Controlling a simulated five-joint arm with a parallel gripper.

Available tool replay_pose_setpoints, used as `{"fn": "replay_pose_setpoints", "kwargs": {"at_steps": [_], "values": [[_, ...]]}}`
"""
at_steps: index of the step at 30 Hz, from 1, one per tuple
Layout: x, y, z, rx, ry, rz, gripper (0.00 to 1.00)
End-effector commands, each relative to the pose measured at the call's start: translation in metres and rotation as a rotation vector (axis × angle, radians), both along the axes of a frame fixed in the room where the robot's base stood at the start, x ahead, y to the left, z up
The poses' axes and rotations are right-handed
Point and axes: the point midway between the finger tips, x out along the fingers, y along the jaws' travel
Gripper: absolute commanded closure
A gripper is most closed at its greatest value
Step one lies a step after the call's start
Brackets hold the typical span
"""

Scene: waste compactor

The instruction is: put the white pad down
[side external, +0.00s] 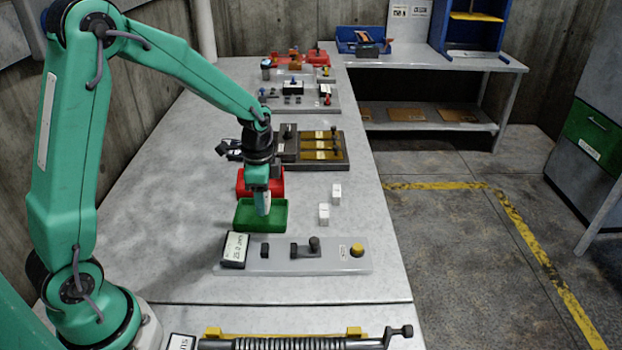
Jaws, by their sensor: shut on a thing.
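My gripper (263,190) points down over the green tray (246,222). It is shut on a small pale thing, the white pad (264,207), of which only a little shows below the fingers. The lower end of the pad is at the tray's opening; I cannot tell whether it touches the tray floor. Two other white blocks (323,213) (336,193) stand on the table to the right of the tray.
A red tray (242,183) sits just behind the green one. In front is a grey panel (325,264) with a black lever and a yellow button (357,250). Behind is a dark fixture with brass bars (319,145). The table right of the blocks is clear.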

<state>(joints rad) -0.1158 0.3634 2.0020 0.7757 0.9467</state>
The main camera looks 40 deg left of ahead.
Motion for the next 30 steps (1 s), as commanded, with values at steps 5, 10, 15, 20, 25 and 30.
{"fn": "replay_pose_setpoints", "kwargs": {"at_steps": [5,10,15,20,25,30], "values": [[0.008,0.023,-0.015,0.000,0.001,0.003,0.77],[0.012,0.032,-0.020,0.000,0.000,0.000,0.77],[0.012,0.032,-0.021,0.000,0.000,-0.001,0.77],[0.011,0.032,-0.030,-0.001,0.002,-0.001,0.77],[0.011,0.032,-0.050,-0.001,0.004,-0.001,0.77],[0.011,0.032,-0.060,0.000,0.001,-0.001,0.77]]}}
